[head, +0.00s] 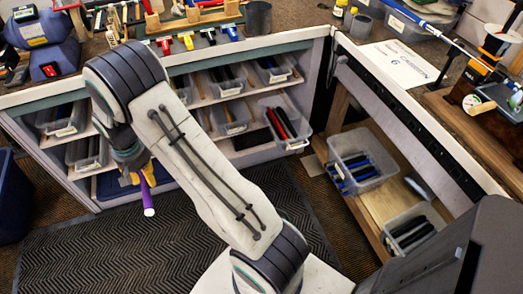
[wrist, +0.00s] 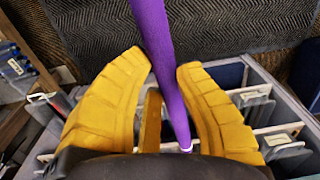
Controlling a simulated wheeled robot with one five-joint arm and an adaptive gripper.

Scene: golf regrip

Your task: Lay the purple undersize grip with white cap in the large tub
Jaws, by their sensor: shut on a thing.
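The purple grip (head: 147,195) hangs from my gripper (head: 138,178), pointing down and slightly tilted, with its white cap (head: 149,212) at the lower end. In the wrist view the yellow fingers of my gripper (wrist: 163,95) are shut on the purple grip (wrist: 158,45). It runs from the top edge down between them, with a small white spot at its near end. A large clear tub (head: 375,180) with several dark and blue grips stands on the low wooden shelf at the right. My gripper is far to its left, above the floor mat.
Clear bins of grips (head: 229,118) fill the shelves under the bench, close behind my gripper. A smaller clear tub (head: 412,236) stands in front of the large one. A dark blue bin (head: 12,195) is at the far left. The ridged mat (head: 110,250) is bare.

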